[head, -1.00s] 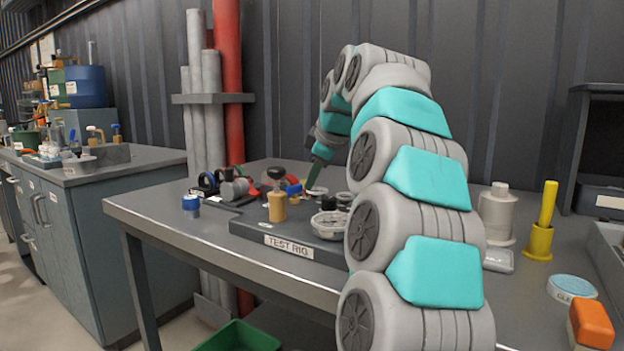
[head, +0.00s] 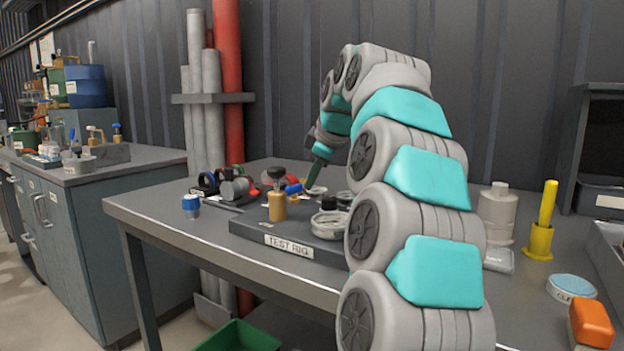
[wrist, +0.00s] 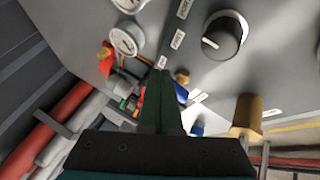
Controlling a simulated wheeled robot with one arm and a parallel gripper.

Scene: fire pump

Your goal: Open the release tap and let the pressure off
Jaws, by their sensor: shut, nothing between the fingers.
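The test rig board (head: 262,228) stands on the bench, with taps, gauges and a hand pump on it. A blue tap handle (head: 293,189) shows beside my gripper (head: 311,188); I take it for the release tap, but its label is not readable. In the wrist view the blue handle (wrist: 181,93) lies just right of my gripper (wrist: 160,76). The fingers are shut with nothing between them and partly hide the fittings behind. I cannot tell whether they touch the handle. A red handle (wrist: 105,62) and a brass fitting (wrist: 182,76) are nearby.
A black knob (wrist: 225,36), a round gauge (wrist: 124,40) and a brass cylinder (head: 277,206) crowd the rig. A yellow post (head: 541,225) and a grey canister (head: 497,214) stand to the right.

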